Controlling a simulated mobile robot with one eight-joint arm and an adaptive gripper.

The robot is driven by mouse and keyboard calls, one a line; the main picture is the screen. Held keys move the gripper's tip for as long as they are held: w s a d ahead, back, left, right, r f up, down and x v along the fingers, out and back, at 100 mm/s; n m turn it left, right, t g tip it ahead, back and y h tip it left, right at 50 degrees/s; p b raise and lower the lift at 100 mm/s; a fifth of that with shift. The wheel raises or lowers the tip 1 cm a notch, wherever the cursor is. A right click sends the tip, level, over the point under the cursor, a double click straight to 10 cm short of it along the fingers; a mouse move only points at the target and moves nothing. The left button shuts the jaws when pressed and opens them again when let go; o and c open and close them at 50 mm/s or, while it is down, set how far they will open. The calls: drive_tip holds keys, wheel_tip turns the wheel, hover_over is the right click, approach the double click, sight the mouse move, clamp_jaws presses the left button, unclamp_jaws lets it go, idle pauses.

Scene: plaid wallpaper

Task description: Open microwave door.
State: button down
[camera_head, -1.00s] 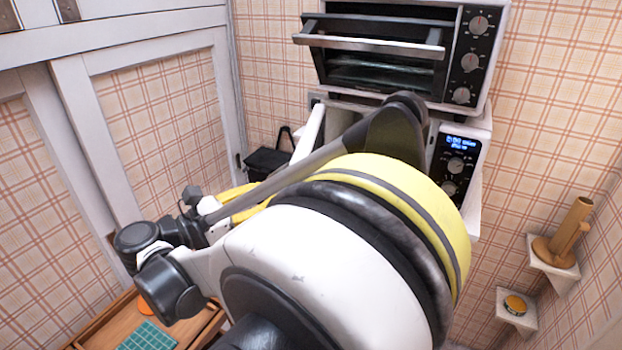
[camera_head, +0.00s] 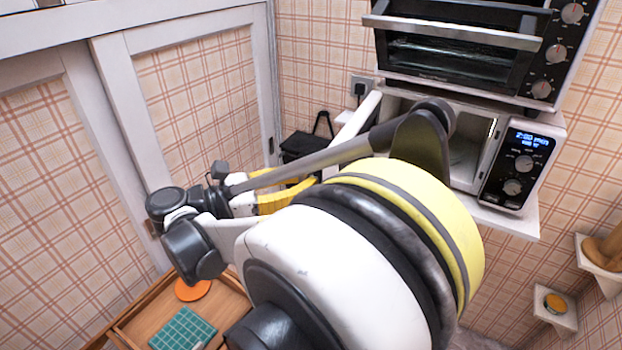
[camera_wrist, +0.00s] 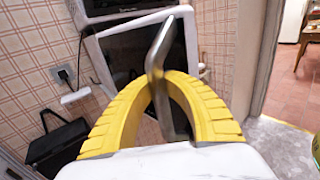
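The white microwave (camera_head: 543,170) sits on a wall shelf under a black toaster oven, with its lit display and knobs at the right. Its door (camera_head: 357,121) stands open, swung out at the left, seen almost edge-on. Part of the pale inside shows; my arm hides the rest. In the wrist view the door (camera_wrist: 125,55) shows a dark window and a bent metal handle (camera_wrist: 164,42). My gripper (camera_wrist: 160,76) has its yellow fingers curved together around this handle. In the head view the gripper (camera_head: 285,197) is partly hidden behind my arm.
A black bag (camera_head: 303,145) hangs at the left wall corner. A wooden tray (camera_head: 130,325) lies below left. Small wall shelves (camera_head: 556,318) are at lower right. A doorway opens right in the wrist view.

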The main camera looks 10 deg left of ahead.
drive_tip(key=c, duration=1.8)
unclamp_jaws()
drive_tip(key=shift+s+a+f, duration=0.15)
drive_tip(key=shift+s, duration=0.1)
drive_tip(key=o, duration=0.3)
drive_tip(key=shift+s+a, duration=0.25)
drive_tip(key=shift+o, duration=0.2)
drive_tip(key=shift+w+d, duration=0.15)
drive_tip(key=shift+w, duration=0.1)
wheel_tip(320, 180, up, 10)
drive_tip(key=shift+r, duration=0.1)
